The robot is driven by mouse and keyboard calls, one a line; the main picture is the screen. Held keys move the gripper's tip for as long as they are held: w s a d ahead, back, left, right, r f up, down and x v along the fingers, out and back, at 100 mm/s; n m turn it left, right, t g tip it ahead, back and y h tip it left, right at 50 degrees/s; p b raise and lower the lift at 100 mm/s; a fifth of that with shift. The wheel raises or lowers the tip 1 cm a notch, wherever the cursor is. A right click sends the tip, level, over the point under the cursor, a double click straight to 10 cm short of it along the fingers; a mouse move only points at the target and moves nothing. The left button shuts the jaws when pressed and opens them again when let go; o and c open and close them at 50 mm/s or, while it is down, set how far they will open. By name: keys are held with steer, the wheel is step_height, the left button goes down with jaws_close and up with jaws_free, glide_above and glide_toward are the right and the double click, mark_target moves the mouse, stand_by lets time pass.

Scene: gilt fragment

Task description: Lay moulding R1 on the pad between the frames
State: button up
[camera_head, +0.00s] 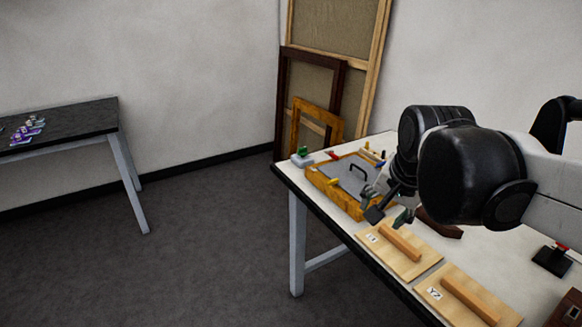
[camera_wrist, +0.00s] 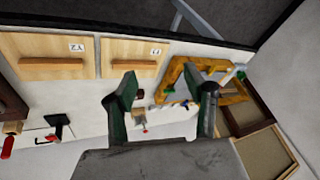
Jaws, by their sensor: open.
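My gripper (camera_head: 389,214) is open and hangs over the table beside the gilt frame. In the wrist view my gripper (camera_wrist: 168,92) has its two dark green fingers wide apart, with nothing held between them. The gilt frame (camera_head: 346,200) lies flat at the table's far end, with a grey panel (camera_head: 350,177) and black handle inside it. It also shows in the wrist view (camera_wrist: 235,96). A dark brown piece (camera_head: 440,226) lies behind my gripper, partly hidden. I cannot read an R1 label on anything, nor tell which surface is the pad.
Two wooden boards, one (camera_head: 408,262) near my gripper and one marked Y2 (camera_head: 450,305), each carry a wooden bar along the table's front edge. A black clamp (camera_head: 552,260) stands at right. Frames (camera_head: 310,95) lean on the wall. A second table (camera_head: 70,122) stands at left.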

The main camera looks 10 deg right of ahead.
steer(key=s+a+f+n+t, duration=0.2)
steer(key=s+a+f+n, duration=0.2)
steer(key=s+a+n, duration=0.2)
steer(key=s+n, duration=0.2)
steer(key=shift+a+n+y, duration=0.25)
steer(key=shift+n+y, duration=0.15)
steer(key=shift+d+f, duration=0.1)
